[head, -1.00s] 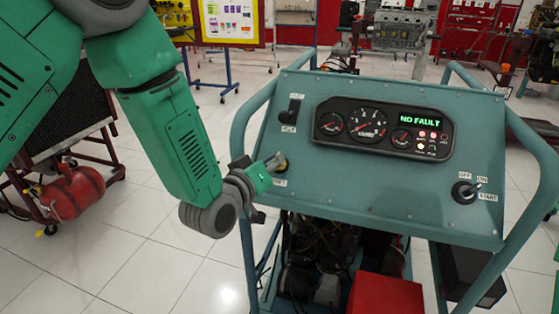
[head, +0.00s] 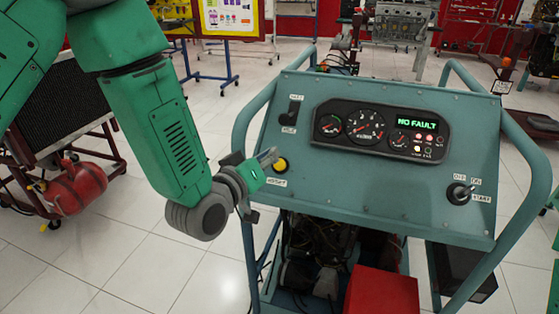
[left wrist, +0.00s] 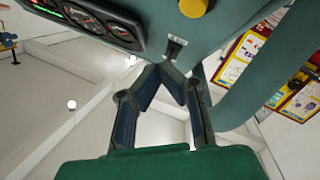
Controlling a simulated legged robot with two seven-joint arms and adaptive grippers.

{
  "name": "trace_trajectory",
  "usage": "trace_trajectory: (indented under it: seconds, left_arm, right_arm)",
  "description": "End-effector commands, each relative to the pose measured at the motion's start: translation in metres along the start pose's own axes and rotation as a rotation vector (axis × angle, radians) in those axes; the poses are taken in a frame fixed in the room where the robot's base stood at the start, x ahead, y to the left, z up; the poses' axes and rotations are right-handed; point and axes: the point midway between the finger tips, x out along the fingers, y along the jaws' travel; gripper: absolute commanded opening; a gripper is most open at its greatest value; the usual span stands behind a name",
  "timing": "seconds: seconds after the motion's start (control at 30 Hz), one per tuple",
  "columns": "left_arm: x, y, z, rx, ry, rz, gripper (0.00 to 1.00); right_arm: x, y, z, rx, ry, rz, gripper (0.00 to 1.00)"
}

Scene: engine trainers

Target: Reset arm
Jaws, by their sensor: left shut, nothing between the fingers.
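The blue-green engine trainer panel (head: 345,185) stands ahead. A round yellow button (head: 281,165) sits on its lower left, above a small label. My left gripper (head: 268,155) is just left of the button, with its fingers closed and empty. In the left wrist view the fingertips (left wrist: 166,72) meet near the small label, and the yellow button (left wrist: 193,8) shows at the top edge. The gripper appears close to the panel, but I cannot tell whether it touches. My right gripper is not in view.
The panel carries a gauge cluster (head: 380,131) reading "NO FAULT", a toggle switch (head: 293,109) and a key switch (head: 460,193). A tubular frame (head: 533,190) surrounds it. A red box (head: 382,292) sits below. A red tank (head: 77,188) is at left. Tiled floor between is clear.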

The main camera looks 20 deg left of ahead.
Motion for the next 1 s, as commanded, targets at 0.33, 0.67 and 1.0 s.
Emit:
trace_trajectory:
  seconds: [0.33,0.67,1.0]
  left_arm:
    - [0.0,0.0,0.0,0.0,0.001,0.0,0.0]
    - [-0.008,-0.017,0.022,0.022,-0.065,-0.045,0.0]
    - [-0.135,-0.134,0.181,0.197,-0.66,-0.364,0.0]
  right_arm:
    - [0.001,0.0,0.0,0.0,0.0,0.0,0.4]
    - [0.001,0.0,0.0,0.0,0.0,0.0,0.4]
    - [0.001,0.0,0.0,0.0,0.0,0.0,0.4]
